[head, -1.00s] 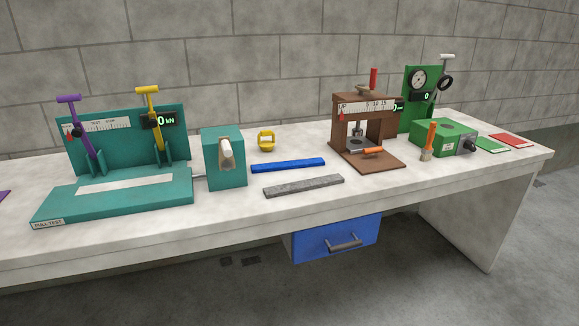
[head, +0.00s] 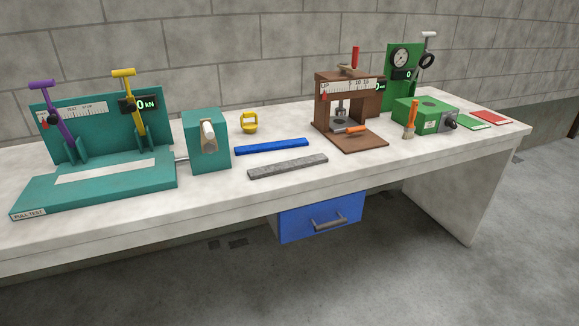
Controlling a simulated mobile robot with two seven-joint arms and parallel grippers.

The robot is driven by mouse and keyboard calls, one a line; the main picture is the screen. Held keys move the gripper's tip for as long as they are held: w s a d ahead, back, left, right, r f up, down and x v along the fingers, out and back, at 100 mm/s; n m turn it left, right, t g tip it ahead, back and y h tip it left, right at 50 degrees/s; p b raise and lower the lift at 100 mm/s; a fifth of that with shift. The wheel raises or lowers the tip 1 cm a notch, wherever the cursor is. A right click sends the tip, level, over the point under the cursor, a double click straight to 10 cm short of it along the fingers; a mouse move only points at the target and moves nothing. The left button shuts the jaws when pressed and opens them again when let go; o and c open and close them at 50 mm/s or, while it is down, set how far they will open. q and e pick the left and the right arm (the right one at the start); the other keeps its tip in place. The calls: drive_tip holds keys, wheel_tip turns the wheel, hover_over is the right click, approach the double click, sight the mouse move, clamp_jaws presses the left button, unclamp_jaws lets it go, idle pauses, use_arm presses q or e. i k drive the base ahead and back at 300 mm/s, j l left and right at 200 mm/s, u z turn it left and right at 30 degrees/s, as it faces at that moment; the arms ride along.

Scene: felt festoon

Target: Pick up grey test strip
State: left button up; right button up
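The grey test strip (head: 288,167) lies flat on the white bench near its front edge, in the middle of the head view. It is a long, thin, speckled grey bar, angled slightly up to the right. A blue strip (head: 271,147) of similar shape lies just behind it, apart from it. Neither of my grippers shows in the head view. Nothing covers the grey strip.
A teal pull-test machine (head: 100,185) with purple and yellow levers and a teal block (head: 207,141) stand left. A yellow ring-shaped object (head: 249,123) sits behind the strips. A brown press (head: 348,110) and a green machine (head: 424,115) stand right. A blue drawer (head: 321,217) hangs below the bench.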

sight(291, 165)
drive_tip(key=i+l, duration=0.4)
drive_tip(key=l, duration=0.15)
drive_tip(key=i+l+u, duration=0.15)
drive_tip(key=i+l, duration=0.3)
drive_tip(key=l, duration=0.1)
